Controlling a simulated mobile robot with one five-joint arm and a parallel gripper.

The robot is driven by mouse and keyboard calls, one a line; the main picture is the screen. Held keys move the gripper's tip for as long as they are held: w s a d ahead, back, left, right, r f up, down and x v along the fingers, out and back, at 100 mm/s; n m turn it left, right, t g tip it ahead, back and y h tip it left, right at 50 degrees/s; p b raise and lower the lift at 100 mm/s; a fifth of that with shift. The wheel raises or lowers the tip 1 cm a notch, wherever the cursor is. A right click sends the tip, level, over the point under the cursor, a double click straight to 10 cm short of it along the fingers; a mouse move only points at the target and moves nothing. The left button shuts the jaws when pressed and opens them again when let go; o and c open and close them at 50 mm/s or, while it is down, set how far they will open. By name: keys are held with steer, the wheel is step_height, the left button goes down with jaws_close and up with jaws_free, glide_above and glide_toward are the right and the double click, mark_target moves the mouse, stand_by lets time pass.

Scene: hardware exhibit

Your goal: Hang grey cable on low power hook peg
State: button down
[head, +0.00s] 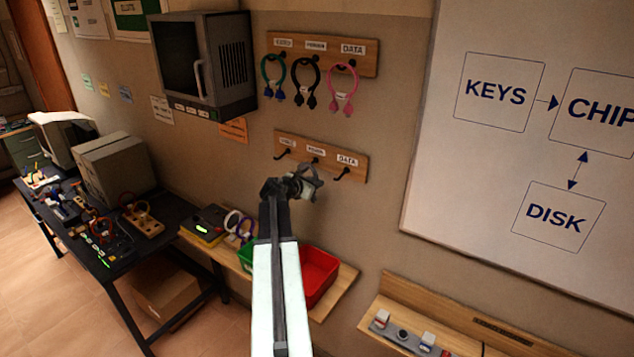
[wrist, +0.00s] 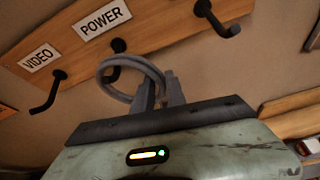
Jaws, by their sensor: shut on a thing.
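The grey cable (wrist: 152,70) is a loop with its two plug ends close together, held by my gripper (head: 290,187). In the wrist view the loop lies over the power peg (wrist: 118,46), the middle dark hook under the POWER label (wrist: 102,18). I cannot tell whether the loop is around the peg or only in front of it. In the head view the cable (head: 307,180) shows just below the low hook board (head: 330,158).
The low video hook (wrist: 47,92) is left of the power peg, and the data hook (wrist: 217,20) is right. A higher board (head: 322,53) holds green, black and pink cables. Below are a shelf with a red bin (head: 318,275) and a green bin (head: 246,256).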

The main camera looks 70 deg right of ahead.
stand_by(0.3)
steer(key=c, duration=1.3)
jaws_free()
steer(key=p+v, duration=0.3)
steer(key=v, duration=0.4)
steer(key=shift+w+a+r, duration=0.1)
steer(key=shift+w+a, duration=0.05)
steer(key=shift+a, duration=0.2)
